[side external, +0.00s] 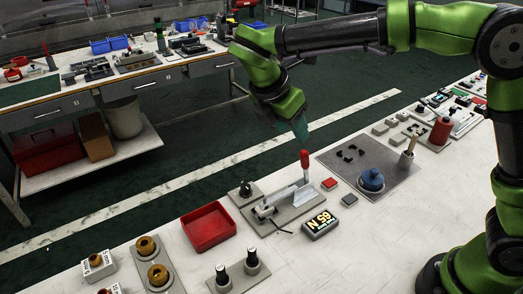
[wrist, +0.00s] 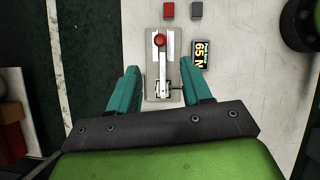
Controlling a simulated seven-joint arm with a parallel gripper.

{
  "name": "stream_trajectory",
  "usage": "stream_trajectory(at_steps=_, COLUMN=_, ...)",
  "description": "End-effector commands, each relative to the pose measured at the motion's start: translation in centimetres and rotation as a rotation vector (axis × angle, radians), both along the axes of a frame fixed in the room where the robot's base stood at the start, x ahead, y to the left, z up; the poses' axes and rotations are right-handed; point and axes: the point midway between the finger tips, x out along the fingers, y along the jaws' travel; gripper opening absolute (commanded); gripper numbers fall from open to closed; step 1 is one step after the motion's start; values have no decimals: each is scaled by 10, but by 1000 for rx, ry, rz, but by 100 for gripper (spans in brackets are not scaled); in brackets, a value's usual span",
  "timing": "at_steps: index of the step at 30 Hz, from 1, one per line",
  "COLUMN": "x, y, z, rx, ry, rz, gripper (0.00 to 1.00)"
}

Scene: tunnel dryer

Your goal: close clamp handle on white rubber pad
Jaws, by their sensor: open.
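The toggle clamp stands on a grey base plate (side external: 280,212) on the white bench in the side view. Its red-tipped handle (side external: 304,160) stands upright at the plate's right end. The clamp arm (side external: 282,201) runs low toward the left, with a pale end; I cannot clearly make out the rubber pad. My gripper (side external: 301,132) is just above the handle, pointing down, open and empty. In the wrist view, the handle's red knob (wrist: 159,39) lies beyond and between the two spread teal fingers, and the base plate (wrist: 151,82) shows between them.
A display (side external: 320,224) reading 65 N sits right of the clamp. A red tray (side external: 209,228) and a black knob on a plate (side external: 245,190) are to its left. Two black-topped posts (side external: 238,268) stand in front. Small red and grey blocks (side external: 349,199) lie to the right.

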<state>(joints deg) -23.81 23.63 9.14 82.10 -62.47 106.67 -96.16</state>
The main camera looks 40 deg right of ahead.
Motion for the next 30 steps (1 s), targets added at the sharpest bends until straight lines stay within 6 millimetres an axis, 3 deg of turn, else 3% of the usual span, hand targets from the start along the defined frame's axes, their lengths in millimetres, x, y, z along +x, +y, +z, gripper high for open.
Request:
stream_trajectory(at_steps=6, x=-1, y=17, z=31, rx=0, ry=-1, rz=2, gripper=49)
stream_trajectory(at_steps=12, x=-3, y=22, z=40, rx=0, ry=0, rz=1, gripper=49)
stream_trajectory(at_steps=25, x=2, y=23, z=39, rx=12, ry=-58, rz=-64, gripper=49)
stream_trajectory(at_steps=30, x=-7, y=25, z=14, rx=106, ry=-158, rz=-258, gripper=49)
